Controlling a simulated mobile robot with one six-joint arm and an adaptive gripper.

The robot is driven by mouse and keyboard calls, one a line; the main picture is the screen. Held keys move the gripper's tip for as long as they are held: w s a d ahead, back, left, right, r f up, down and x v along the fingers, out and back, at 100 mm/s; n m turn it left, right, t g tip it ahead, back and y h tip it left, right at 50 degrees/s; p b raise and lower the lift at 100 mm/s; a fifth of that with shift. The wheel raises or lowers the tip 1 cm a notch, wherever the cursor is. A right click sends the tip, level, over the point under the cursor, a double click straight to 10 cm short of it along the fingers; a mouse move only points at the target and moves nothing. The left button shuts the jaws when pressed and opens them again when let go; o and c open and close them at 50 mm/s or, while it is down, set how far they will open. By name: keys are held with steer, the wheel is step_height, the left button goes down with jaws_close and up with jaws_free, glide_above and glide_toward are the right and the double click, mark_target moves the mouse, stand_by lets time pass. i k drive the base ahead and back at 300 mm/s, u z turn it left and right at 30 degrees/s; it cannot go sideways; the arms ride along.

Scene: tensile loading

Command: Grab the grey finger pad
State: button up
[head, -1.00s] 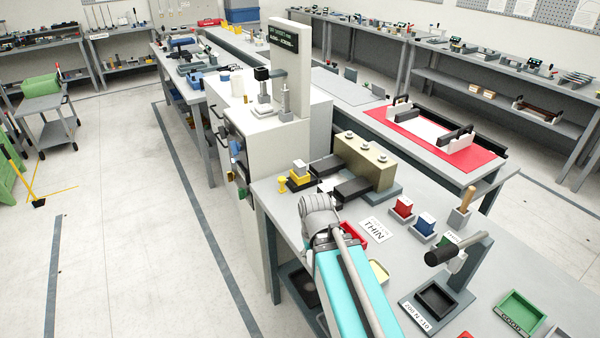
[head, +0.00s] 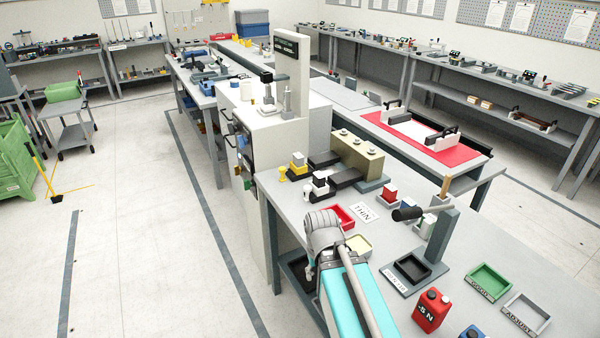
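I cannot make out the grey finger pad with certainty. A small pale grey-white block (head: 320,182) on a dark base stands beside the yellow block (head: 298,166), but I cannot tell whether it is the pad. My arm, with a turquoise link and a rounded grey joint, reaches over the near-left part of the workbench (head: 450,232). My gripper's fingers do not show; they are out of view or hidden behind the arm.
A tan block (head: 357,158) with knobs stands behind the THIN card (head: 362,212). Red (head: 389,193) and blue (head: 406,204) blocks stand near a dark cylinder on a post.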

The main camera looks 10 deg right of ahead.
mark_target(298, 159)
steer(key=k, duration=0.7)
steer(key=u, duration=0.35)
steer(key=i, duration=0.6)
steer(key=u, duration=0.5)
steer(key=i, duration=1.4)
steer(key=z, duration=0.45)
